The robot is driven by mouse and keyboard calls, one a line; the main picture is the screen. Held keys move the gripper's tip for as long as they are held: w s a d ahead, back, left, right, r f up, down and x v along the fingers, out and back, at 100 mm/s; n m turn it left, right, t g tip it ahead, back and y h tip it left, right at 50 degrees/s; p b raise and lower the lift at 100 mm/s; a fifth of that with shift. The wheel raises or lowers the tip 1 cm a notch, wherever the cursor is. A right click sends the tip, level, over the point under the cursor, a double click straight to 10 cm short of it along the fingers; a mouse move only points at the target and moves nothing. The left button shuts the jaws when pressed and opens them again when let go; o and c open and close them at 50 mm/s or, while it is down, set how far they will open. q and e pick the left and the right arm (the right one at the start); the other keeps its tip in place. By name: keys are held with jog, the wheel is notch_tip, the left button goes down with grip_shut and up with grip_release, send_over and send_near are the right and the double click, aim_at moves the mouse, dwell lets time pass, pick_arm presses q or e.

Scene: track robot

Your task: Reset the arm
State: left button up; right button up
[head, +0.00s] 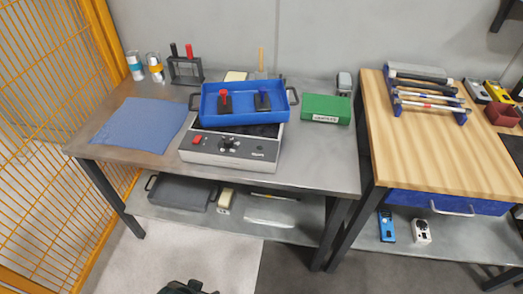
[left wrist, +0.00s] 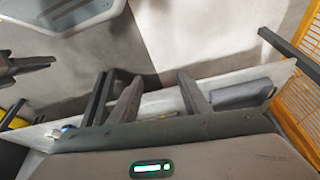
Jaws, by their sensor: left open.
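The task names no object. In the left wrist view my left gripper (left wrist: 160,76) is open, with its two dark fingers apart and nothing between them. It is clear of any object; the floor and a grey shelf show behind it. In the head view a dark part of mine shows at the bottom edge, in front of the workbench (head: 325,165); I cannot tell which part it is.
On the bench, a blue tray (head: 242,117) sits on a grey hot plate device (head: 215,150). A blue mat (head: 140,124) and a green box (head: 326,109) flank it. A wooden table (head: 425,150) stands right, an orange fence (head: 50,130) left. Floor before the bench is clear.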

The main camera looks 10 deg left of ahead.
pick_arm(q)
notch_tip(320, 180, down, 23)
jog(key=s+d+t+h, duration=0.1)
jog(key=s+d+t, duration=0.1)
jog(key=shift+d+r, duration=0.15)
jog(key=shift+d, duration=0.25)
dwell(1.7)
